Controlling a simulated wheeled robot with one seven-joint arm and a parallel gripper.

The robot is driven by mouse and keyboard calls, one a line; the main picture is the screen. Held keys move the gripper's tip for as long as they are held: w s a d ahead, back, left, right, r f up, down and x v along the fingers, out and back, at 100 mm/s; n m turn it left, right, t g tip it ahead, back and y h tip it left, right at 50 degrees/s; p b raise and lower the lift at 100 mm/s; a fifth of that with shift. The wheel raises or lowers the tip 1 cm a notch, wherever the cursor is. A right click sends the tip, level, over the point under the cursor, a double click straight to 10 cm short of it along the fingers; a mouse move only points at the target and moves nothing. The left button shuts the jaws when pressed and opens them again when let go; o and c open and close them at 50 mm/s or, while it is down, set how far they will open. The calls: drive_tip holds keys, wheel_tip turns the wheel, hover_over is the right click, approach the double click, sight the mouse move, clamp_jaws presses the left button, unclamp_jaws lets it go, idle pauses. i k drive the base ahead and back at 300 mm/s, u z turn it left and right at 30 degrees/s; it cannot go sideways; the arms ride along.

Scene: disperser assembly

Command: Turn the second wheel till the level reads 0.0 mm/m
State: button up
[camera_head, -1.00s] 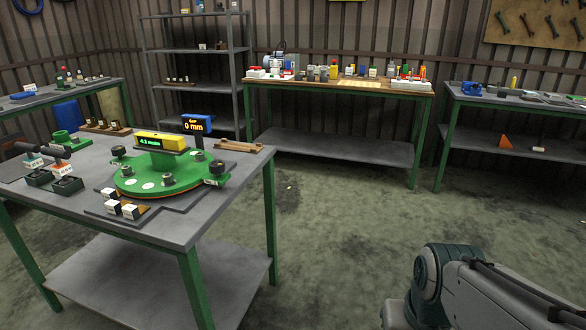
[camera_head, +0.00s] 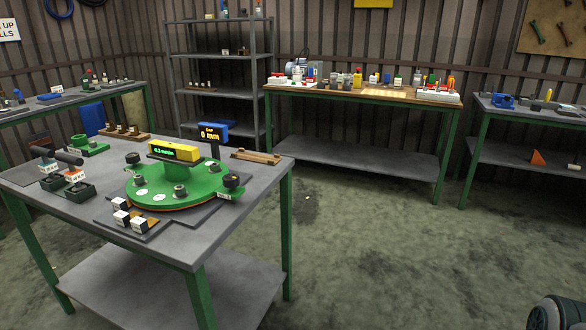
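A green round plate (camera_head: 153,194) lies on the grey table at left, with several dark knobs and posts on it. A yellow level (camera_head: 180,152) sits on top; its green digits look like about 4.3 mm/m but are small. Two black wheels show at the plate's rim: one at the left back (camera_head: 133,158) and one at the right (camera_head: 231,181), which has a white label too small to read. I cannot tell which is the second wheel. My gripper is out of view; only part of my arm shows at the bottom right.
A gap display (camera_head: 212,134) reading 0 mm stands behind the plate. White-topped blocks (camera_head: 130,218) lie at the grey table's (camera_head: 62,218) front, and black-handled tools (camera_head: 62,156) at its left. A wooden rack (camera_head: 256,156) lies behind. The floor right of the table is clear.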

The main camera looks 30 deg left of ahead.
sight(230, 181)
drive_tip(key=u, duration=0.25)
drive_tip(key=i, duration=1.25)
drive_tip(key=u, duration=1.55)
drive_tip(key=i, duration=0.65)
drive_tip(key=u, duration=0.75)
